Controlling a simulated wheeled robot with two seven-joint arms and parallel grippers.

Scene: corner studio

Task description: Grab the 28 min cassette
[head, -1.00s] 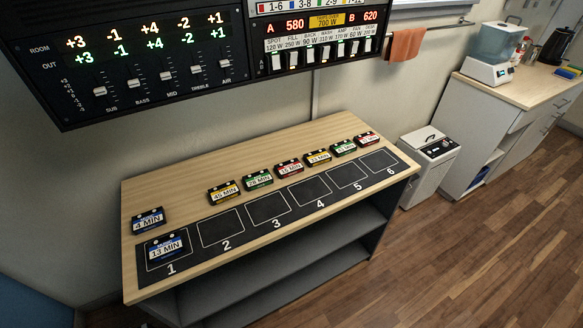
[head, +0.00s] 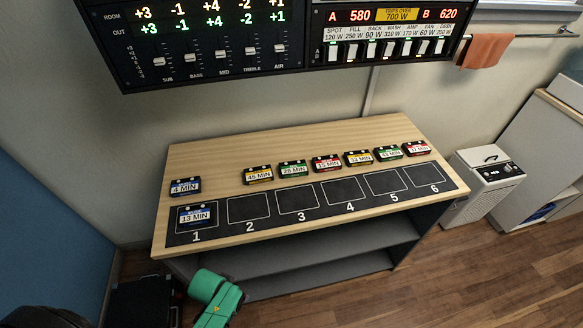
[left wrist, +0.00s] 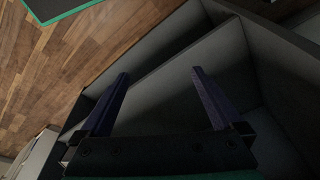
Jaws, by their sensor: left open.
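The 28 min cassette (head: 292,169), with a green-edged label, lies on the back part of the wooden table top, behind the slots numbered 2 and 3. It stands between a yellow-labelled cassette (head: 258,176) on its left and a red-labelled one (head: 326,164) on its right. My left gripper (left wrist: 160,73) shows in the left wrist view, open and empty, its dark fingers spread in front of grey shelf panels. The cassette is not in that view. In the head view, only green arm parts show low in front of the table. My right gripper is not in view.
The 13 min cassette (head: 196,217) lies in slot 1, and the 4 min cassette (head: 185,186) lies behind it. Slots 2 to 6 on the black strip (head: 275,203) are empty. A control panel (head: 225,50) hangs above the table. A white bin (head: 487,180) stands to the right.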

